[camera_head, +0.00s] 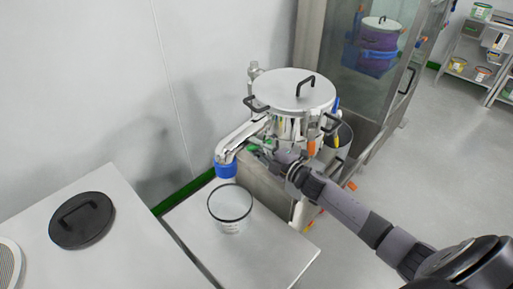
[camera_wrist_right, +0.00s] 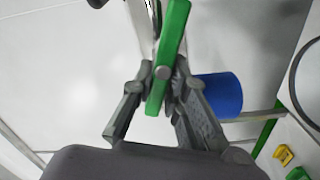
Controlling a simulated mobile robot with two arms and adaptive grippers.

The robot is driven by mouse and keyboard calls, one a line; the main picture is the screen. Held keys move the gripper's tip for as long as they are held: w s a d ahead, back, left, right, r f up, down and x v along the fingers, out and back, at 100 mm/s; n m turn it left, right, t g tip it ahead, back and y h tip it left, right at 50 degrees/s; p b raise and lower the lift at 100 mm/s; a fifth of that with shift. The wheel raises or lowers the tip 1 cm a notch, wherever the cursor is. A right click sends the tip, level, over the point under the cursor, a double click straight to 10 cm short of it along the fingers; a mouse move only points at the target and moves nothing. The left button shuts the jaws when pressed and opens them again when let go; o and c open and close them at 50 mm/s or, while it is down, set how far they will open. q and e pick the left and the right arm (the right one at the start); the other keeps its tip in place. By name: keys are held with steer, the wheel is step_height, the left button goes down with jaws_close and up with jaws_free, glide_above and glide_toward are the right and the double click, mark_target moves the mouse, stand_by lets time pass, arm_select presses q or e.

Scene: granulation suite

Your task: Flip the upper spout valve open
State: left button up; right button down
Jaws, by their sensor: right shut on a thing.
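The upper spout (camera_head: 240,136) is a shiny metal pipe that slopes down from the lidded steel vessel (camera_head: 290,92) to a blue end piece (camera_head: 226,169). The blue piece also shows in the right wrist view (camera_wrist_right: 218,94). The valve's green lever handle (camera_wrist_right: 168,60) runs nearly upright in the wrist view, slightly tilted, with a round pivot bolt on it. My right gripper (camera_wrist_right: 160,78) is shut on the green handle, one finger on each side. In the head view the right gripper (camera_head: 272,152) is beside the spout and partly hides the valve. My left gripper is out of view.
A clear round container (camera_head: 230,206) with a dark rim stands below the spout on a steel table (camera_head: 262,247). A black lid (camera_head: 82,220) lies on the left bench. A glass-fronted cabinet (camera_head: 350,75) stands behind the vessel. Open floor (camera_head: 400,165) lies to the right.

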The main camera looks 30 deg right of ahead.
steer(key=shift+f+n+b, duration=0.1)
steer(key=shift+n+b, duration=0.65)
steer(key=shift+n, duration=1.15)
steer(key=c, duration=1.5)
jaws_free()
steer(key=shift+c, duration=0.2)
steer(key=shift+f, duration=0.1)
steer(key=v, duration=1.2)
